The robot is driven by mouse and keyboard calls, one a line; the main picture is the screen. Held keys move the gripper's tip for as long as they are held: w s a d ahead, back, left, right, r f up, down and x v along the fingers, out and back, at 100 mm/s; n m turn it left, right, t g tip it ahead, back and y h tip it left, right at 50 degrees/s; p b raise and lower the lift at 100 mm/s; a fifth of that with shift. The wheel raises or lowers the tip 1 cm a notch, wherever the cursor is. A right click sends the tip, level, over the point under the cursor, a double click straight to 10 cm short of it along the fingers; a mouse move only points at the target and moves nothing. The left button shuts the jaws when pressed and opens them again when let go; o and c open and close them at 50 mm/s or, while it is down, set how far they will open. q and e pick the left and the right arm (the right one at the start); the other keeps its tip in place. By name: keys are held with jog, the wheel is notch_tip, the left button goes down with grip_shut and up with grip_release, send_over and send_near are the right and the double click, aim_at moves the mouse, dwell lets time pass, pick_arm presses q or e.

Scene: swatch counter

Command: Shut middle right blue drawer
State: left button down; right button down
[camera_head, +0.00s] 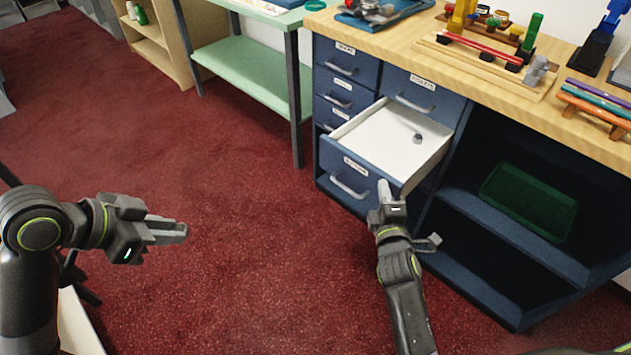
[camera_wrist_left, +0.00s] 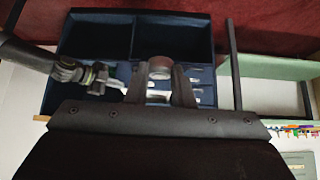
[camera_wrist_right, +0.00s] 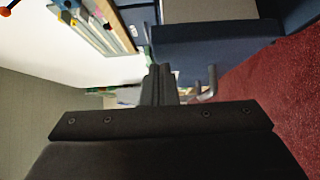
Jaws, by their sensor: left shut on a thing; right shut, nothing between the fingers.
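The middle right blue drawer (camera_head: 333,163) is pulled out of the cabinet, with its white inside showing and a small grey round thing (camera_head: 417,138) in it. Its blue front also shows in the right wrist view (camera_wrist_right: 200,50), with its grey handle (camera_wrist_right: 212,82). My right gripper (camera_head: 385,190) is shut and empty at the right end of the drawer front; I cannot tell if it touches. My left gripper (camera_head: 183,232) is out over the floor to the left, shut on a small round thing (camera_wrist_left: 160,67), which the head view hardly shows.
The cabinet has other drawers (camera_head: 347,66), which look shut, and an open shelf with a green tray (camera_head: 527,199). Its wooden top (camera_head: 470,82) carries toys and racks. A green-shelved table (camera_head: 245,70) stands at the left. Red carpet (camera_head: 230,180) is clear between my arms.

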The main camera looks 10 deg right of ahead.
aim_at(434, 144)
pick_arm(q)
jog(key=shift+w, duration=0.1)
dwell(0.3)
